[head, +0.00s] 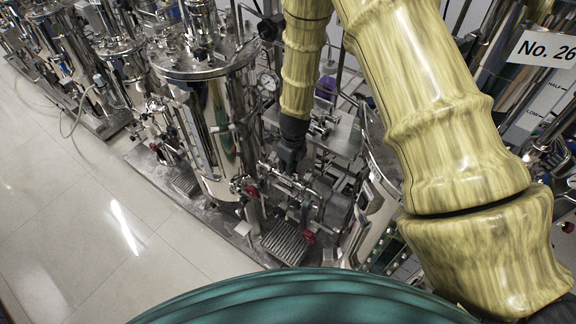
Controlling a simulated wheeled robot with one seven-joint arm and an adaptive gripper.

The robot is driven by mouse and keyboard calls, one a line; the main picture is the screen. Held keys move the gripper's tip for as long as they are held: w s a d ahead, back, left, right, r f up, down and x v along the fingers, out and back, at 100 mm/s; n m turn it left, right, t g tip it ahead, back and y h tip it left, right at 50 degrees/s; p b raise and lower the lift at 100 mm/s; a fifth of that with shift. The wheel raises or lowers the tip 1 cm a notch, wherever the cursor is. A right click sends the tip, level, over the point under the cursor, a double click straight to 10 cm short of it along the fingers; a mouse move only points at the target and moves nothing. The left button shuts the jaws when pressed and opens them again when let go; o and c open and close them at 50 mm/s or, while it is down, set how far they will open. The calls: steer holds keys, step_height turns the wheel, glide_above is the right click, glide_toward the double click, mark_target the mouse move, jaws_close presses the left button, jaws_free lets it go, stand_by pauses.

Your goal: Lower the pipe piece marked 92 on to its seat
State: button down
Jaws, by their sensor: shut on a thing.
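My gripper (289,167) is dark and points down at the end of my yellow, wood-grained arm, over the metal skid in the middle of the head view. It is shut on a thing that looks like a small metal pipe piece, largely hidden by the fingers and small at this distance. No mark 92 can be read. Bright metal piping (293,184) lies just under the fingertips; I cannot tell whether the held piece touches it. The seat cannot be told apart from the fittings there.
A tall steel tank (208,125) stands left of my gripper. Red valve handles (251,191) and a ribbed metal plate (287,242) are close below. A pressure gauge (268,80) is behind. A "No. 26" sign (545,50) hangs at right. The tiled floor (75,190) at left is clear.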

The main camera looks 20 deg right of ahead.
steer(key=shift+r+p, duration=0.25)
steer(key=shift+p, duration=0.25)
stand_by(0.9)
steer(key=shift+f, duration=0.3)
stand_by(1.0)
steer(key=c, duration=1.5)
jaws_free()
steer(key=shift+r, duration=0.1)
steer(key=r, duration=0.7)
steer(key=s+r, duration=0.1)
steer(key=r, duration=0.3)
steer(key=shift+d+r, duration=0.35)
steer(key=shift+d, duration=0.05)
steer(key=shift+s+d, duration=0.1)
